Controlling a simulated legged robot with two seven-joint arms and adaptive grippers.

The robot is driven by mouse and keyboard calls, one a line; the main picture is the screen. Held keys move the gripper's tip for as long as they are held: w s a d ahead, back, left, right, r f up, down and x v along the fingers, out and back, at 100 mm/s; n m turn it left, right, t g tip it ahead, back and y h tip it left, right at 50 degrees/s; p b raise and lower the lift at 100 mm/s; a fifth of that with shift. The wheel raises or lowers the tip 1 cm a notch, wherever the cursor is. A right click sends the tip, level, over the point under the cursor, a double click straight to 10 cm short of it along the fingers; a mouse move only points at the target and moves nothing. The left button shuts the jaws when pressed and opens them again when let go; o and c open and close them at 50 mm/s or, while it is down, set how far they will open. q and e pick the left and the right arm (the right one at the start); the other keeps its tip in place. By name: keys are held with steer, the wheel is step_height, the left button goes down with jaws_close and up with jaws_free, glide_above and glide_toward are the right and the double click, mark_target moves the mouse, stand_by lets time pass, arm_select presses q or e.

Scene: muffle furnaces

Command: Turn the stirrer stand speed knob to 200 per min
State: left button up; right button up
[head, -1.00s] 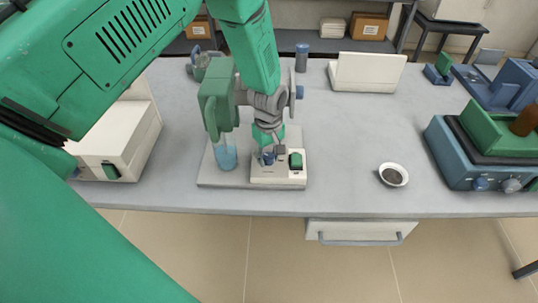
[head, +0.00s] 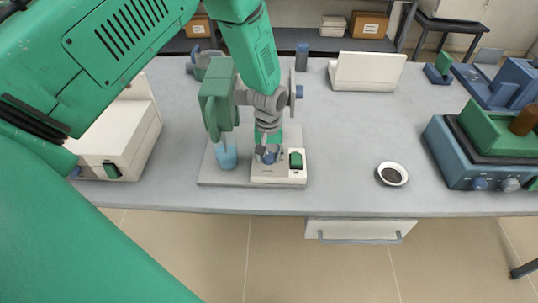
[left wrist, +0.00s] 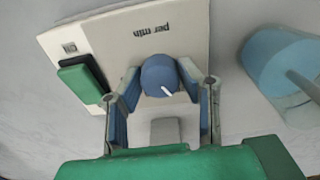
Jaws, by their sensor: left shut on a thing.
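The stirrer stand (head: 210,178) stands on the grey table, with its green stirrer head (head: 218,100) over a beaker of blue liquid (head: 226,156). Its white control base carries a blue speed knob (left wrist: 159,76) with a white pointer line and a green rocker switch (head: 296,161). The words "per min" show upside down beside the knob in the left wrist view; no scale numbers are readable. My left gripper (head: 267,155) points down at the base. In the left wrist view its fingers (left wrist: 160,88) are on both sides of the knob, shut on it. My right gripper is not in view.
A small bowl of dark material (head: 392,175) sits to the right on the table. A blue and green device (head: 470,150) stands at the far right, a white box (head: 130,135) at the left. The table between stand and bowl is clear.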

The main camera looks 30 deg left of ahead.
mark_target(269, 154)
arm_select(q)
steer(key=shift+w+r, duration=0.1)
steer(key=shift+w, duration=0.1)
steer(key=o, duration=1.1)
steer(key=shift+o, duration=0.2)
steer(key=shift+s, duration=0.1)
steer(key=shift+r, duration=0.1)
step_height(269, 154, up, 12)
steer(key=shift+f, duration=0.25)
